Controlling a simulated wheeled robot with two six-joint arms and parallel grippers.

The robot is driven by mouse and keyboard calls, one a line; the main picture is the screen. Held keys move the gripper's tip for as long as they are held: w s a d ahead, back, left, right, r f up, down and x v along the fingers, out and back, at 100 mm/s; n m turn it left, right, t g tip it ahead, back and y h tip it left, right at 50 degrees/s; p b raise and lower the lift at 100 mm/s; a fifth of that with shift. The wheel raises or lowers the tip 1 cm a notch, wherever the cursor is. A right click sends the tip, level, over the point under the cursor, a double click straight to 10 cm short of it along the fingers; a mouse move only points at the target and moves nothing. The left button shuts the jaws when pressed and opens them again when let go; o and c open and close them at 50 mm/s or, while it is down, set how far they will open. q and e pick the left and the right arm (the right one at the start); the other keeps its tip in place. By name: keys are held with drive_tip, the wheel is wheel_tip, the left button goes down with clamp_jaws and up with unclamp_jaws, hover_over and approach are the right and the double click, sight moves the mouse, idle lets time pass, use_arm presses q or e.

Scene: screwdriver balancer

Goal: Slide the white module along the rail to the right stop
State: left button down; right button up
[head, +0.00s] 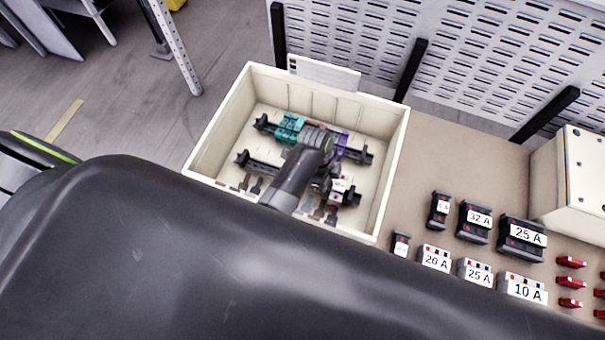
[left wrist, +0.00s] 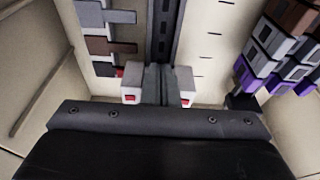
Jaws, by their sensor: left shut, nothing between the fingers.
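The white module (head: 341,185) sits on the near rail (head: 262,165) in a cream box, close to the rail's dark right end stop (head: 354,199). My left gripper (head: 325,182) reaches down over this rail beside the module and hides part of it. In the left wrist view, my shut left fingers (left wrist: 155,88) are over the rail (left wrist: 165,35). White blocks with red marks (left wrist: 184,85), seemingly the module, show on both sides of them. Whether they touch is unclear. The fingers hold nothing. My right gripper is not in view.
The far rail carries teal modules (head: 289,127), grey and brown ones, and a purple one (head: 342,143). The cream box (head: 395,170) has raised walls around both rails. Labelled breakers (head: 522,236) and red parts (head: 571,262) lie on the table to the right.

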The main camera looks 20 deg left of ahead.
use_arm(q)
drive_tip(key=shift+w+d+r, duration=0.1)
drive_tip(key=shift+d+r, duration=0.1)
drive_tip(key=shift+d, duration=0.35)
drive_tip(key=shift+w+d+r, duration=0.1)
drive_tip(key=shift+d+r, duration=0.05)
drive_tip(key=shift+d, duration=0.4)
drive_tip(key=shift+s+a+f, duration=0.1)
drive_tip(key=shift+a, duration=0.6)
drive_tip(key=shift+s+a+f, duration=0.1)
drive_tip(key=shift+a, duration=0.6)
idle(0.4)
drive_tip(key=shift+r, duration=0.2)
drive_tip(key=shift+v, duration=0.85)
drive_tip(key=shift+d, duration=0.2)
